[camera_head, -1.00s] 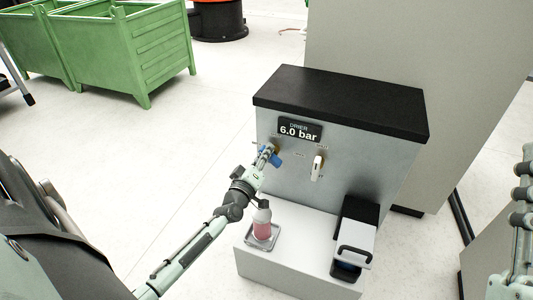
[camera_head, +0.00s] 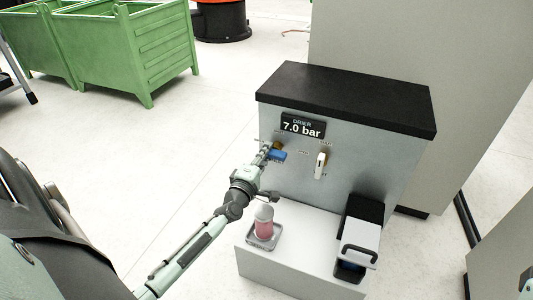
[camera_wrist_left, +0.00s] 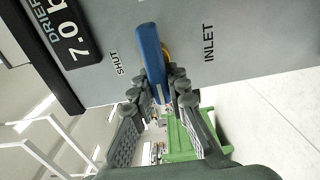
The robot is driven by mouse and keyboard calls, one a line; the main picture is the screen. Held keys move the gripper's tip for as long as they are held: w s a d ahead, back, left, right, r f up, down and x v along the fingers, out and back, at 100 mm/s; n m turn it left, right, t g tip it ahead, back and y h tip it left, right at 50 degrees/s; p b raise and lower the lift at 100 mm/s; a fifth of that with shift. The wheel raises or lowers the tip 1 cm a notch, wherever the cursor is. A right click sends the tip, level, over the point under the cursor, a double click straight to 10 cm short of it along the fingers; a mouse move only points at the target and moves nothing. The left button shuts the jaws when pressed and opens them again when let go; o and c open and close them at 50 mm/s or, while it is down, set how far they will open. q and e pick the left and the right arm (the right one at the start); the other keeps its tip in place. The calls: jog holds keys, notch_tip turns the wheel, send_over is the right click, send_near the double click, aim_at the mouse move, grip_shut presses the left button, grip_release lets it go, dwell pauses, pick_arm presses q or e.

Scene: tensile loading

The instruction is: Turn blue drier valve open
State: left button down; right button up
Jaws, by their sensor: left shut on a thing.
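The blue drier valve handle (camera_head: 278,155) is on the front of the grey drier cabinet (camera_head: 350,160), below a black display (camera_head: 303,126) reading "7.0 bar". In the left wrist view the blue handle (camera_wrist_left: 152,58) lies between the fingers, near the labels "SHUT" and "INLET". My left gripper (camera_head: 265,152) is at the handle, and in the wrist view it (camera_wrist_left: 160,90) is shut on it. In the head view the handle points right, about level.
A white-handled valve (camera_head: 320,165) is to the right of the blue one. Below, a white ledge (camera_head: 285,268) holds a pink-filled bottle (camera_head: 264,222) on a small tray and a black-and-white device (camera_head: 358,245). Green crates (camera_head: 150,50) stand at the back left.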

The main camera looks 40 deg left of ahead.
dwell(0.4)
pick_arm(q)
jog(key=c, duration=1.5)
grip_release()
jog(key=shift+s, duration=0.1)
jog(key=shift+s+d+f, duration=0.1)
jog(key=shift+s, duration=0.2)
jog(key=v, duration=1.1)
jog(key=shift+s+d, duration=0.1)
